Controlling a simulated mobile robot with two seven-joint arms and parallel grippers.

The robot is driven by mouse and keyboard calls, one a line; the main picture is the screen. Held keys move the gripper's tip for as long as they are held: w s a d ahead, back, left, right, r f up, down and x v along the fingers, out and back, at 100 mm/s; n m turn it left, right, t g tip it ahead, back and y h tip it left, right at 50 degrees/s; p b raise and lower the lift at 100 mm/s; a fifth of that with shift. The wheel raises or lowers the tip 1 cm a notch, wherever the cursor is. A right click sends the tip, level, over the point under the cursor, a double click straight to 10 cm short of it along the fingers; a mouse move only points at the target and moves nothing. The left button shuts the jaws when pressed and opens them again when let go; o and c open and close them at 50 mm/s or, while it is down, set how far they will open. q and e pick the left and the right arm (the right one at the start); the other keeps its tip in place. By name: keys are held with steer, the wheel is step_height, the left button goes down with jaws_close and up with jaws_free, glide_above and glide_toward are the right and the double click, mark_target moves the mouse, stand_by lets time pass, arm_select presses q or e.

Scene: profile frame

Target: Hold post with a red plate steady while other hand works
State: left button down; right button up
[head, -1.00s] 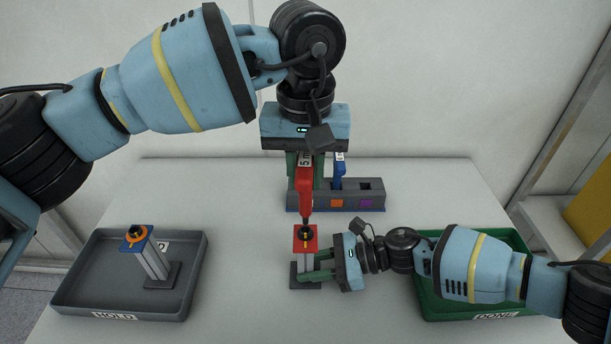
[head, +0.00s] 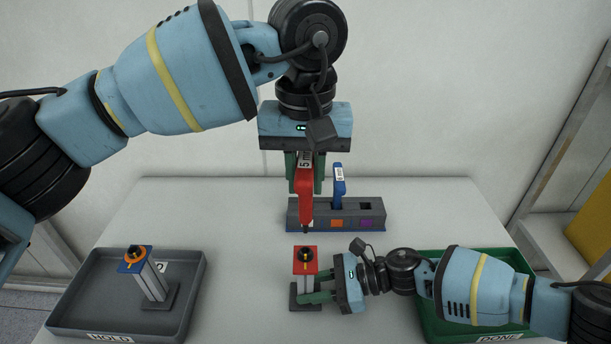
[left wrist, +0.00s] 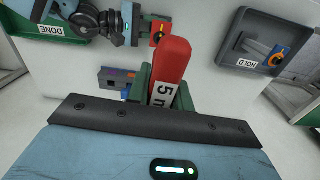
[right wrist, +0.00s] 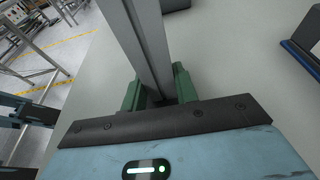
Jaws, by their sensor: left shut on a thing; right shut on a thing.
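The post with the red plate (head: 315,263) stands upright on its dark base at the table's middle. A black knob with an orange mark sits on its plate. My right gripper (head: 318,298) is shut on the grey shaft from the right; the shaft also shows between its fingers in the right wrist view (right wrist: 146,45). My left gripper (head: 305,188) points down and is shut on a red tool labelled 5 m-something (head: 305,207), also in the left wrist view (left wrist: 170,72). The tool's dark tip is a little above the knob, apart from it.
A grey HOLD tray (head: 75,318) at left holds a post with a blue plate (head: 135,265). A green DONE tray (head: 432,318) lies behind my right arm. A grey rack (head: 370,224) behind holds a blue tool (head: 338,185). The table's front middle is clear.

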steer(key=o, duration=0.8)
steer(key=v, duration=1.2)
